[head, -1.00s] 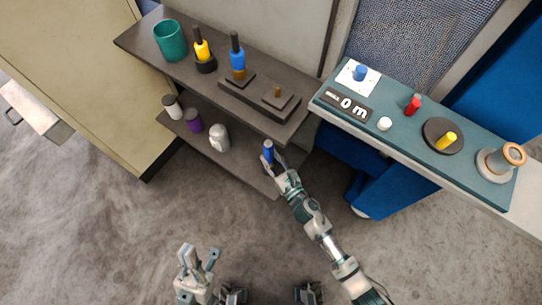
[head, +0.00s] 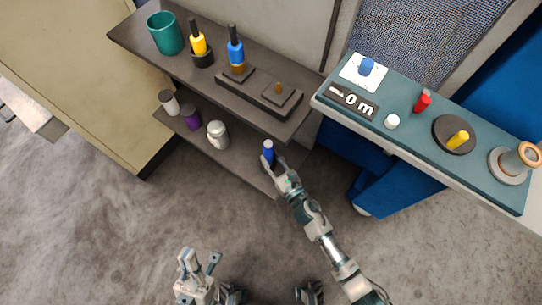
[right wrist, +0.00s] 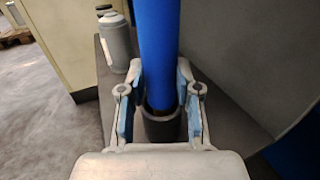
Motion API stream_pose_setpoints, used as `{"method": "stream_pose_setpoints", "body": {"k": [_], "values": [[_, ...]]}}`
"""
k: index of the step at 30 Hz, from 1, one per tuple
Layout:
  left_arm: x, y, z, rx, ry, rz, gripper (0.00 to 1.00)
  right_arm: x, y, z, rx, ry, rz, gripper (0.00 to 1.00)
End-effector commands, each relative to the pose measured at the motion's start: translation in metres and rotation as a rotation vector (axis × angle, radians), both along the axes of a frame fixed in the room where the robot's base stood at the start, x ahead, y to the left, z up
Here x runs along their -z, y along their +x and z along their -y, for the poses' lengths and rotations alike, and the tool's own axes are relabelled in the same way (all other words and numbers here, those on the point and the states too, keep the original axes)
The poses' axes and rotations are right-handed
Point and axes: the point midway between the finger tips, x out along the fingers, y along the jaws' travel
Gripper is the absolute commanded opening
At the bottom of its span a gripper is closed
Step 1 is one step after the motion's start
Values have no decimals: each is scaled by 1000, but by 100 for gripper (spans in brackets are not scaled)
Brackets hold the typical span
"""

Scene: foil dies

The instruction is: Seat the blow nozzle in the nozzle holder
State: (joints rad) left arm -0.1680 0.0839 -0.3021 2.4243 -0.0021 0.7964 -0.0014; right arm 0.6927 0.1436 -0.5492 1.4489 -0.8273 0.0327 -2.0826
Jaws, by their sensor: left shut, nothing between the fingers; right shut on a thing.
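The blue, tube-like blow nozzle (head: 268,150) stands roughly upright at the right end of the lower shelf. It also shows in the right wrist view (right wrist: 158,50), where its lower end sits inside a dark grey cup that looks like the nozzle holder (right wrist: 161,127). My right gripper (head: 281,165) is shut, with its blue-padded fingers (right wrist: 160,108) on either side of the nozzle's lower part and the cup. How deep the nozzle sits is hidden. My left gripper (head: 198,258) is shut and empty, low in the head view, away from the shelves.
A grey bottle (head: 217,134), a purple bottle (head: 191,117) and a white bottle (head: 169,102) stand left on the lower shelf. The upper shelf (head: 141,48) overhangs it. A teal bench (head: 408,118) with several items lies to the right. The floor in front is clear.

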Motion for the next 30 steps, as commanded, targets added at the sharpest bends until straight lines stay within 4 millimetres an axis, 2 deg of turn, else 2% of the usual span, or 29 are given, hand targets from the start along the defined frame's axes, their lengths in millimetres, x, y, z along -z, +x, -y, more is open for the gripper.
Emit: {"method": "stream_pose_setpoints", "body": {"k": [18, 19, 21, 22, 30], "values": [[16, 2, 0, 0, 0, -23, 0, 13, 0, 0, 0, 1, 1, 0], [15, 2, 0, -1, 0, -22, 0, 11, 0, 0, 0, 1, 2, 40], [15, 2, 0, 0, 0, -21, 0, 11, 0, 0, 0, 1, 2, 57], [15, 2, 0, 0, 0, -21, 0, 11, 0, 0, 0, 1, 2, 62], [15, 2, 0, 0, 0, -21, 0, 12, 0, 0, 0, -1, -1, 62]]}}
